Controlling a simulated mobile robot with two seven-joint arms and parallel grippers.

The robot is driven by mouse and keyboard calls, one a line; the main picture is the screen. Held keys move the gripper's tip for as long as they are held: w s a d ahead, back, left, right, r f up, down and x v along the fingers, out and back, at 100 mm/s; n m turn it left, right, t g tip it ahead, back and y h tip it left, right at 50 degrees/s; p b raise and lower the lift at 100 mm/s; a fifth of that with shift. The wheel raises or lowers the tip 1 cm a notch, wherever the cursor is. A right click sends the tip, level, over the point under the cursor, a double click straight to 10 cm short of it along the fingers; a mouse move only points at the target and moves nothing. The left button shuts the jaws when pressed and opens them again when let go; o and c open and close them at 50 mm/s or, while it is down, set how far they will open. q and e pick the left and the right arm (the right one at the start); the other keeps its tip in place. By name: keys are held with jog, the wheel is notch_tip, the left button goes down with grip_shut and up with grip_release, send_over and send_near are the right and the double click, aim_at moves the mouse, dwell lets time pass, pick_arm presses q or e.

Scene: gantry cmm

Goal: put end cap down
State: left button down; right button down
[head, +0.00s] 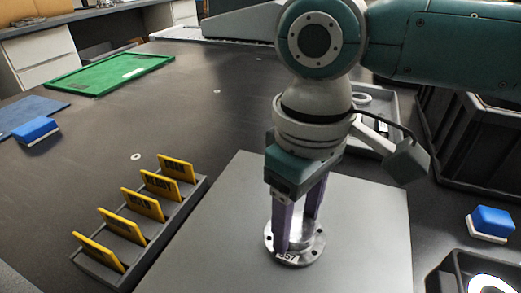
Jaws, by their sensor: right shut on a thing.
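The end cap (311,251) is a silvery round flange with bolt holes around its rim and a dark number mark on its front edge. It is at the lower middle of the head view, at or just above the grey plate (376,240); I cannot tell if it touches. My right gripper (297,232) points down with its purple fingers shut on the raised middle of the end cap. The fingers hide part of that middle. My left gripper is not in view.
A grey rack (187,213) with several yellow tags stands left of the plate. A blue-and-white block (490,222) lies at right, near a dark crate (475,145). A grey tray (386,103) is behind my arm. A green mat (105,75) lies at far left; the table between is mostly clear.

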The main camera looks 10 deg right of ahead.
aim_at(297, 226)
jog(key=shift+c, duration=0.7)
grip_release()
jog(key=shift+f, duration=0.1)
notch_tip(297, 226, up, 12)
jog(key=p, duration=0.4)
jog(key=s+a+f+t+y, duration=0.1)
jog(key=s+a+f+y, duration=0.35)
jog(key=s+a, duration=0.25)
jog(key=s+d+f+m, duration=0.1)
jog(key=d, duration=0.1)
jog(key=s+d+f+m+t+h, duration=0.1)
jog(key=s+d, duration=0.1)
jog(key=s+d+f+m+t, duration=0.1)
jog(key=d, duration=0.1)
jog(key=shift+s+d, duration=0.2)
jog(key=shift+d, duration=0.15)
jog(key=s+d+m+h, duration=0.1)
jog(key=s+d+h, duration=0.2)
jog(key=s+d, duration=0.2)
jog(key=d, duration=0.3)
jog(key=shift+d+f+m+t, duration=0.25)
jog(key=shift+f+m+t, duration=0.05)
jog(key=shift+f+m, duration=0.1)
